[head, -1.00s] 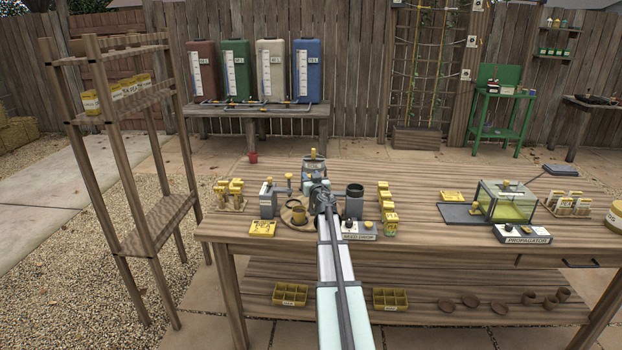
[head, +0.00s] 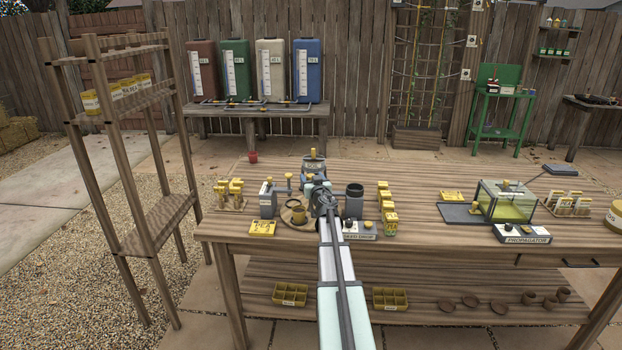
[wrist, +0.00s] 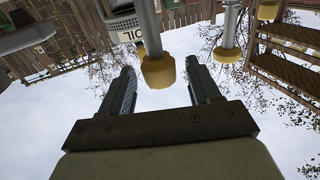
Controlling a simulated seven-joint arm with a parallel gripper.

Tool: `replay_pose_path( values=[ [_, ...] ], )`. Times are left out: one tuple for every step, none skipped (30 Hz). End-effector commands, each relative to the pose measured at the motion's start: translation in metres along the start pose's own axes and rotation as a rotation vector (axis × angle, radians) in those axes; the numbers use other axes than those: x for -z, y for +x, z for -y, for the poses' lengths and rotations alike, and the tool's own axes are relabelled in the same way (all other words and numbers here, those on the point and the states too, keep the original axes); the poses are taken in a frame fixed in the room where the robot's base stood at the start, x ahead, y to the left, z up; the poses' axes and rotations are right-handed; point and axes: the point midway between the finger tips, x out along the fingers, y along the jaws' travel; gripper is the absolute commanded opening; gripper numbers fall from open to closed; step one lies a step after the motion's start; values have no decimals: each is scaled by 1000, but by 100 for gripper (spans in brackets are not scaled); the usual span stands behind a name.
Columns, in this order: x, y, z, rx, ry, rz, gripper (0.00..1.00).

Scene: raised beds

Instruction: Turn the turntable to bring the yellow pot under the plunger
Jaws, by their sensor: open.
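The round turntable (head: 289,219) lies low on the bench, partly hidden by my arm. A yellow pot (head: 298,215) stands on it, close to the left of my arm. A grey press stand (head: 267,204) is at the turntable's left, and a yellow-capped plunger (head: 289,178) shows above and behind the pot. My gripper (head: 318,190) is over the turntable's right side. In the wrist view my open gripper (wrist: 160,72) has a yellow knob (wrist: 158,71) on a grey post between its fingers in the picture. I cannot tell whether they touch.
A grey labelled hopper (head: 312,166) stands behind my gripper. A dark-topped grey container (head: 354,203) and a control box (head: 360,231) stand close right. A yellow tray (head: 262,229) is front left; the bench between packets and propagator (head: 507,203) is partly clear.

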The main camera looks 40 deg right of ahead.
Motion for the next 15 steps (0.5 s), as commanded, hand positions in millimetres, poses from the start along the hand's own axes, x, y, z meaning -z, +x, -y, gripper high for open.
replay_pose_path(
  values=[
    [0, -10, 0, 0, 0, 0, 62],
    [0, -14, 1, 0, 0, 0, 62],
    [0, -21, 1, 0, 0, 0, 62],
    [0, -26, 1, 0, 0, 0, 62],
    [0, -31, 1, 0, 0, 0, 62],
    [0, -39, 1, 0, 0, 0, 62],
    [0, -45, 1, 0, 0, 0, 62],
    [0, -51, 1, 0, 0, 0, 62],
    [0, -59, 1, 0, 0, 0, 62],
    [0, -65, 1, 0, 0, 0, 62],
    [0, -71, 1, 0, 0, 0, 62],
    [0, -79, 1, -1, 0, 0, 62],
    [0, -85, 1, -1, 0, 0, 62],
    [0, -91, 1, -1, 0, 0, 62],
    [0, -98, 1, -1, 0, 0, 62]
  ],
)
